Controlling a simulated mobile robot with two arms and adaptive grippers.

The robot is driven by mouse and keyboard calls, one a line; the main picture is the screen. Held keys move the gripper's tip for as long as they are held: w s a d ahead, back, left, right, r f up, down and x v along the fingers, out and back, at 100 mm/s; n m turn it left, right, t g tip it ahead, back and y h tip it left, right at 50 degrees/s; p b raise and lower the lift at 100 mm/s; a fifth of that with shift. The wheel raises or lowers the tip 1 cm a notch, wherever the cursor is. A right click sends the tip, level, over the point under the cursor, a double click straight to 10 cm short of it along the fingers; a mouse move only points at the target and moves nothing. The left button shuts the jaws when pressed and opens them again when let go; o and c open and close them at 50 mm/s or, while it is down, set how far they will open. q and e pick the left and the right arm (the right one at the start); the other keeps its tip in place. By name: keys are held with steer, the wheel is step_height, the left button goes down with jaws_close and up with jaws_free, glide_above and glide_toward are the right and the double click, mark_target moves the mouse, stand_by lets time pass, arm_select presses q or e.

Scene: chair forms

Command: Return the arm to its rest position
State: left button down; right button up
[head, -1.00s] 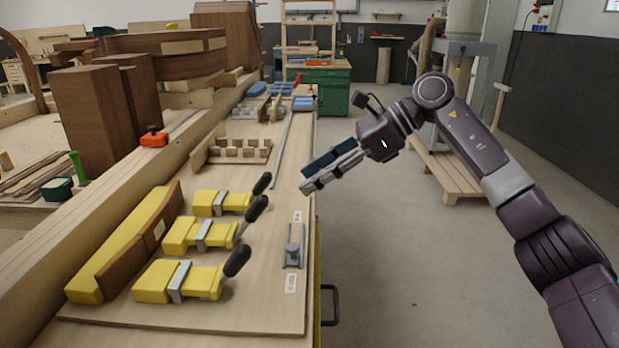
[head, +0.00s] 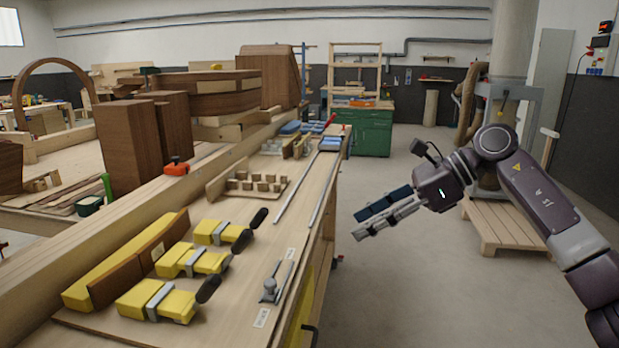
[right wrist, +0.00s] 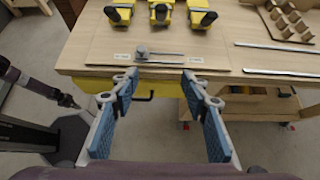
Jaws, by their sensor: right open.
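My right arm comes in from the right in the head view. Its gripper (head: 372,221) is in the air over the floor, to the right of the workbench (head: 318,228) and apart from it. In the right wrist view the same gripper (right wrist: 158,88) has its two blue-padded fingers wide apart, with nothing held between them. The bench edge and a small grey metal fitting (right wrist: 142,53) show beyond the fingertips. My left gripper does not show in the head view.
Several yellow clamps (head: 156,300) with black handles lie on the bench, by a long yellow block (head: 120,266). Metal rails (head: 322,196) lie farther back. A wooden pallet (head: 503,226) stands behind the arm, a green cabinet (head: 368,132) at the back. The floor beside the bench is clear.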

steer(key=w+a+f+m+t+y, duration=0.2)
steer(key=w+f+m+t+y, duration=0.15)
steer(key=f+m, duration=0.55)
steer(key=w+a+f+m+t+y, duration=0.15)
steer(key=w+f+m+t, duration=0.25)
steer(key=f+m, duration=0.5)
steer(key=s+d+f+m+t+h, duration=0.1)
steer(key=s+d+f+m+h, duration=0.4)
steer(key=f, duration=0.7)
steer(key=s+d+f+m+t+h, duration=0.1)
steer(key=d+f+m+h, duration=0.15)
steer(key=f+m, duration=0.7)
steer(key=s+d+f+m+t+h, duration=0.2)
steer(key=s+d+f+m+h, duration=0.15)
steer(key=f, duration=1.15)
steer(key=s+d+f+m+g+h, duration=0.2)
steer(key=s+d+f+m+g, duration=0.15)
steer(key=s+f, duration=0.7)
steer(key=s+d+f+m+g+h, duration=0.15)
steer(key=s+f+m, duration=0.25)
steer(key=s+f, duration=0.7)
steer(key=s+f+m+g, duration=0.3)
steer(key=s+f, duration=0.1)
steer(key=s, duration=1.2)
steer(key=s+f+m+g+h, duration=0.1)
steer(key=s+f+m+g, duration=0.2)
steer(key=s, duration=1.4)
steer(key=shift+s+d+f+g, duration=0.25)
steer(key=shift+f+g, duration=0.45)
steer(key=shift+g, duration=0.05)
